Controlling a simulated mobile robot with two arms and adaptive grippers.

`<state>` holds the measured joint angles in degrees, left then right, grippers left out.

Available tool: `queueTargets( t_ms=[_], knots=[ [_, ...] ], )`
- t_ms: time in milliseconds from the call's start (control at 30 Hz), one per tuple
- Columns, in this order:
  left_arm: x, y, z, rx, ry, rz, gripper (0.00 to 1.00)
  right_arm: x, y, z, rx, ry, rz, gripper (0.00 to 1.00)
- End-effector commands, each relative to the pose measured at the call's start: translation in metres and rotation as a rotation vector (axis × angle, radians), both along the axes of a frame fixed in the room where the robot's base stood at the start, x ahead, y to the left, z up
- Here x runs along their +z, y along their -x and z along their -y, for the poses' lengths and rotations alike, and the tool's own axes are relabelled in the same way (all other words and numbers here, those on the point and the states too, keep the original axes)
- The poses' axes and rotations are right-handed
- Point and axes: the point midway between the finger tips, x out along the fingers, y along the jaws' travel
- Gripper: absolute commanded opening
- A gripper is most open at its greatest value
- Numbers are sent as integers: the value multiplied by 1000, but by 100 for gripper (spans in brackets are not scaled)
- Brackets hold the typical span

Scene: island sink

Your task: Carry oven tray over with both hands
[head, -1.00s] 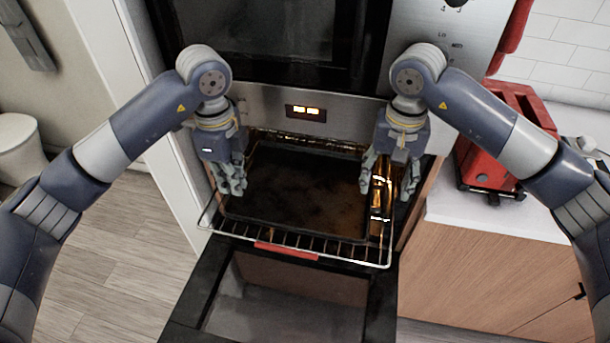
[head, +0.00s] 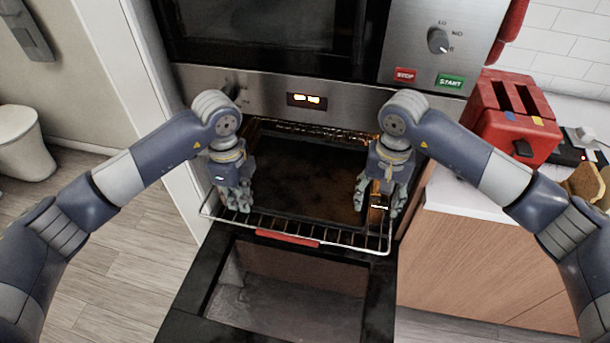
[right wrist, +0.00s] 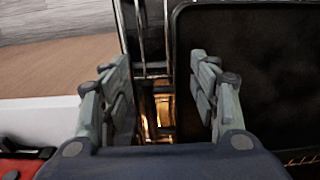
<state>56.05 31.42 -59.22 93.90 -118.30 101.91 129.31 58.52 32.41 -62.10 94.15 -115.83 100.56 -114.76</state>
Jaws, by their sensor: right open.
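The dark oven tray (head: 305,180) lies flat on a wire rack (head: 345,240) pulled partly out of the open oven. My left gripper (head: 238,204) hangs fingers down at the tray's left edge; whether its jaws are spread is unclear. My right gripper (head: 378,208) is open and empty, fingers down at the tray's right edge. In the right wrist view its two fingers (right wrist: 160,85) stand apart, with rack wires and the side edge of the tray (right wrist: 250,60) showing between and beyond them. I cannot tell whether the fingers touch the tray.
The oven door (head: 190,300) is folded down in front, below the rack. A red toaster (head: 510,115) stands on the white counter (head: 455,195) to the right, above wooden cabinets (head: 480,265). Wooden floor (head: 105,240) is clear at the left. A white bin-like object (head: 25,145) stands far left.

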Motion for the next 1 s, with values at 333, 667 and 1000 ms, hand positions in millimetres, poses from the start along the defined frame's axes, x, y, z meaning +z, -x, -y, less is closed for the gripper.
queueTargets(
  t_ms=[333,667,1000],
  knots=[
    [-11,0,0,-1,0,0,8,-11,0,0,1,0,1,56],
    [-11,0,0,-1,0,0,0,-10,0,-1,2,-1,1,6],
    [-9,0,1,-2,3,3,0,-8,0,-2,4,-4,2,0]
  ],
)
